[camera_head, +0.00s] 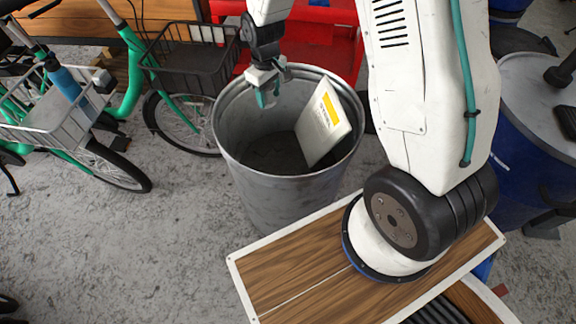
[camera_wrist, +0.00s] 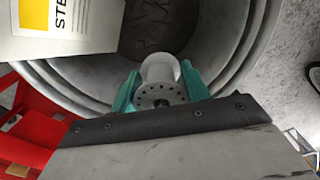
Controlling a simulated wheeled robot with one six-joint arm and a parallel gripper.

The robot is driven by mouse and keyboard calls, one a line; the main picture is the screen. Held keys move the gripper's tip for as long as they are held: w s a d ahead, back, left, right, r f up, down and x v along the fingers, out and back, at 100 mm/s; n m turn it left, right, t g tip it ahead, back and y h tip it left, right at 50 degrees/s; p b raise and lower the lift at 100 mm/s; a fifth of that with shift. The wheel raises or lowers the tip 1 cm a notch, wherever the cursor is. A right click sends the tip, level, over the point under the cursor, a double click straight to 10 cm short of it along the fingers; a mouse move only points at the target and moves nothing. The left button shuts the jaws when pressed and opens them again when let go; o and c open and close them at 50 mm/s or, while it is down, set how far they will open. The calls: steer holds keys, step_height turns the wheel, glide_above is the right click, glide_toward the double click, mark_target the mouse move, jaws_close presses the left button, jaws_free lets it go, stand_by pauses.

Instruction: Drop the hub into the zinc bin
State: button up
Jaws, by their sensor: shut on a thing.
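The zinc bin (camera_head: 285,190) is a round grey metal bin standing on the floor, open at the top. My gripper (camera_head: 266,92) is over the bin's mouth, near its back left rim. In the wrist view my gripper (camera_wrist: 160,92) has green fingers shut on the hub (camera_wrist: 160,76). The hub is a pale spool shape with a ring of holes in its flange. The bin's ribbed inner wall (camera_wrist: 240,62) shows around and beyond the hub. In the head view the hub is mostly hidden by the gripper.
A white box with a yellow label (camera_head: 323,122) leans inside the bin on the right. A red frame (camera_head: 320,42) stands behind the bin. Green bikes with baskets (camera_head: 195,60) stand at the left. A blue drum (camera_head: 525,140) is at the right.

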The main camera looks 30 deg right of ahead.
steer(key=o, duration=1.1)
steer(key=shift+o, duration=0.2)
step_height(320, 180, up, 8)
steer(key=shift+f, duration=0.15)
